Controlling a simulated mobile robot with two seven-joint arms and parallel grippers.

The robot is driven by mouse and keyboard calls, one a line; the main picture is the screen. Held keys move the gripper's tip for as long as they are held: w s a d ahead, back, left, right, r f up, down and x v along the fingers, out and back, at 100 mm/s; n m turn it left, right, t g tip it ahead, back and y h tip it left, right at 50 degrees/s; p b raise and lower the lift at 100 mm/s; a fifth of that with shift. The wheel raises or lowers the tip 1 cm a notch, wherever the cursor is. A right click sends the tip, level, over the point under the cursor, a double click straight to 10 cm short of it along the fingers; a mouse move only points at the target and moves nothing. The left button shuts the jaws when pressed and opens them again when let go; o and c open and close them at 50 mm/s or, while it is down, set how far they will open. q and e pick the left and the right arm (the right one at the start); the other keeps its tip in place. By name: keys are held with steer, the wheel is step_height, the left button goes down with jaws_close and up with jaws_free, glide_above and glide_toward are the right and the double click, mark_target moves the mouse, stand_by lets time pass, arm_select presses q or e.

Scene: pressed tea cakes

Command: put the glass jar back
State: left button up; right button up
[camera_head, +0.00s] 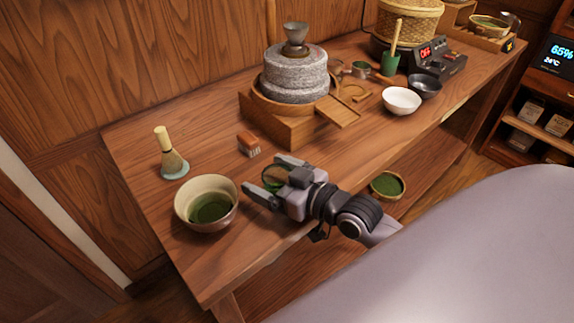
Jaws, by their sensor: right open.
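A small round glass jar (274,176) with green contents stands on the wooden table, partly hidden by my right gripper. My right gripper (264,177) is open, with one finger on the far side of the jar and the other on the near side. I cannot tell whether either finger touches it. My left gripper is not in view.
A large bowl with green powder (222,190) stands just left of the gripper. The table's front edge (245,278) is close.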

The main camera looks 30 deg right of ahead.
steer(key=v, duration=1.2)
steer(key=shift+b, duration=0.3)
steer(key=shift+d, duration=0.1)
